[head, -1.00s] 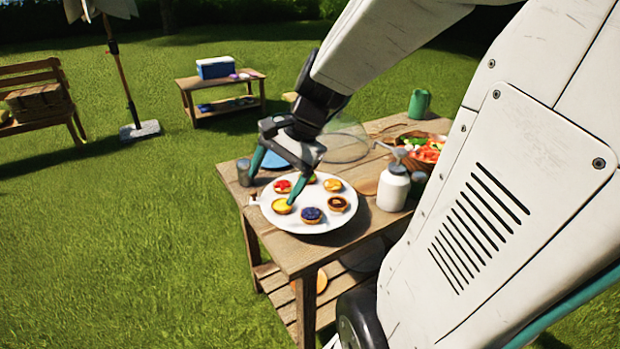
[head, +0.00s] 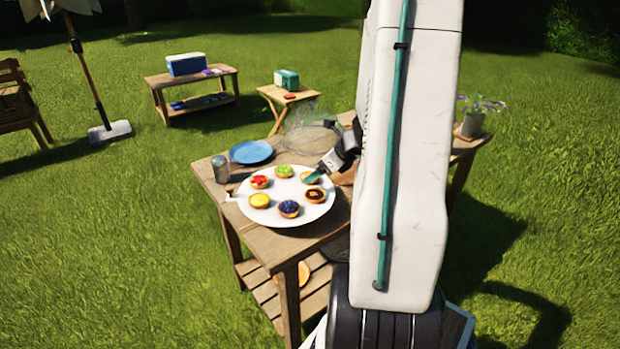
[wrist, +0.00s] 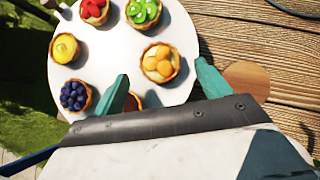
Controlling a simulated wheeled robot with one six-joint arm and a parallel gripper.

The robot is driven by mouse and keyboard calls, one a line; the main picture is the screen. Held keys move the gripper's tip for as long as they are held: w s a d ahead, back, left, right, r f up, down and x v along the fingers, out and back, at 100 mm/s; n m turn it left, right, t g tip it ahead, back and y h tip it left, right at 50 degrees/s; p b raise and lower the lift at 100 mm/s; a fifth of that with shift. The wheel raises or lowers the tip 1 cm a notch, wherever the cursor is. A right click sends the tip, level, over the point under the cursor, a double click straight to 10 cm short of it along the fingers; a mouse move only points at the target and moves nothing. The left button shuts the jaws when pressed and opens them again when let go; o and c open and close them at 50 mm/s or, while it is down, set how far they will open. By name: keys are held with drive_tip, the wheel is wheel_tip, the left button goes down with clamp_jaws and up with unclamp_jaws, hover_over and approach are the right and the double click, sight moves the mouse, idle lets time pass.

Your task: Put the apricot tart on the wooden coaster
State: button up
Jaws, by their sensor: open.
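The apricot tart (wrist: 158,63), topped with orange fruit, sits on the white plate (wrist: 100,45) in the wrist view. My gripper (wrist: 163,72) is open, with one finger on each side of the tart's near part; I cannot tell whether they touch it. In the head view my gripper (head: 322,172) is low at the plate's right edge and partly covers the apricot tart (head: 307,179). The round wooden coaster (wrist: 248,78) lies on the table just right of the plate, partly behind the right finger. In the head view my arm hides most of it.
Several other tarts share the plate, including blueberry (head: 289,208), lemon (head: 260,200), strawberry (head: 260,181) and kiwi (head: 284,171). A dark-topped tart (head: 315,195) is close to my left finger. A blue plate (head: 251,152) and a grey cup (head: 220,168) stand behind on the table.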

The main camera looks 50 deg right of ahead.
drive_tip(key=shift+x, duration=1.5)
drive_tip(key=c, duration=1.1)
